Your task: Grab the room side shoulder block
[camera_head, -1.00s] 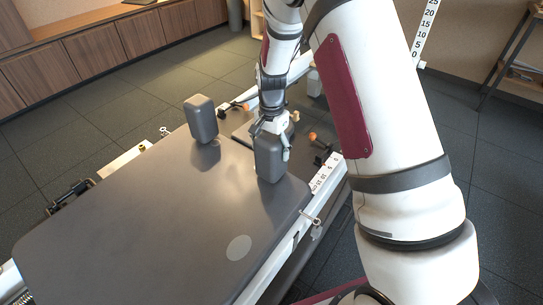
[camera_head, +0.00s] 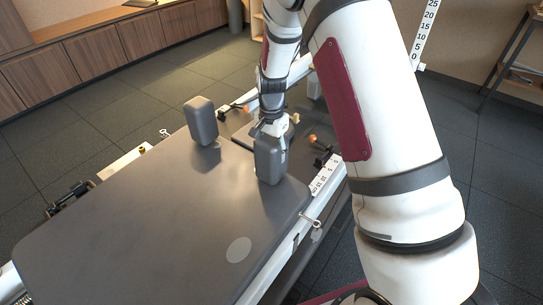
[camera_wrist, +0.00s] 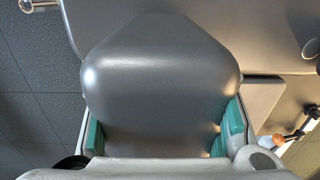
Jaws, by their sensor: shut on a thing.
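Two dark grey padded shoulder blocks stand upright on the carriage (camera_head: 150,225). The left one (camera_head: 201,121) stands free near the carriage's far edge. My gripper (camera_head: 270,130) is at the far side of the right one (camera_head: 269,162), nearer the white rail with the scale. In the wrist view this right block (camera_wrist: 160,75) fills the space between my fingers, with a teal pad against each side. My gripper is shut on it. The block still appears to stand on the carriage. My gripper hides part of its far face.
A white rail with a number scale (camera_head: 325,175) runs along the carriage's right side. Orange-ended knobs (camera_head: 312,139) and black fittings lie beyond the blocks. A metal pin (camera_head: 310,220) sticks out at the carriage's right edge. The carriage's front surface is clear.

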